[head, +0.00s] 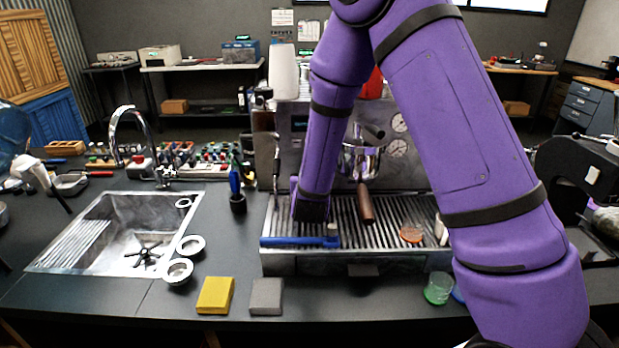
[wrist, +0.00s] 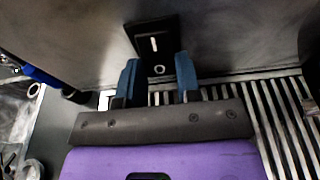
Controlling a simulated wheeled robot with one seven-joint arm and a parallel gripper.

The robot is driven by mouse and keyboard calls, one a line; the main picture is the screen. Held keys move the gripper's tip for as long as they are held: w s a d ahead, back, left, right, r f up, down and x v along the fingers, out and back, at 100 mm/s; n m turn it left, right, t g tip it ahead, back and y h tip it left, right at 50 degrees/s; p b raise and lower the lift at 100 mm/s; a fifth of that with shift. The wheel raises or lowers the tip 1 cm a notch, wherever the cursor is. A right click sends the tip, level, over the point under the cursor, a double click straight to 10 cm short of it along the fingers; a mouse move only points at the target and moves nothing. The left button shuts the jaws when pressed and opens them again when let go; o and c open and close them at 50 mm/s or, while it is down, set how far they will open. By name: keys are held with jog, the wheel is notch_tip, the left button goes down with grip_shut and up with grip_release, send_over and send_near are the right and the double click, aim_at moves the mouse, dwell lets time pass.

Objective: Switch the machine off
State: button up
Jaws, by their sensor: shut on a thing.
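The steel espresso machine (head: 405,172) stands on the counter behind its slatted drip tray. In the wrist view a black switch (wrist: 153,42) with a white line above a white circle is set on the machine's metal panel. My gripper (wrist: 158,75) has its two blue fingers at the left and right of the switch's lower part, shut on it. I cannot tell which side of the switch is pressed in. In the head view my arm hides the switch, and my gripper (head: 311,207) points down by the machine's front, above the drip tray.
A blue-handled brush (head: 290,242) lies along the tray's front. A portafilter handle (head: 365,203) hangs to the right of my gripper. A blue tool in a dark cup (head: 238,203) stands left of the tray. Yellow (head: 215,295) and grey (head: 266,296) blocks lie in front.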

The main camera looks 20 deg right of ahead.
jog(key=shift+f+t+h, duration=0.3)
jog(key=shift+t, duration=0.8)
jog(key=o, duration=0.9)
jog(key=shift+w+r, duration=0.1)
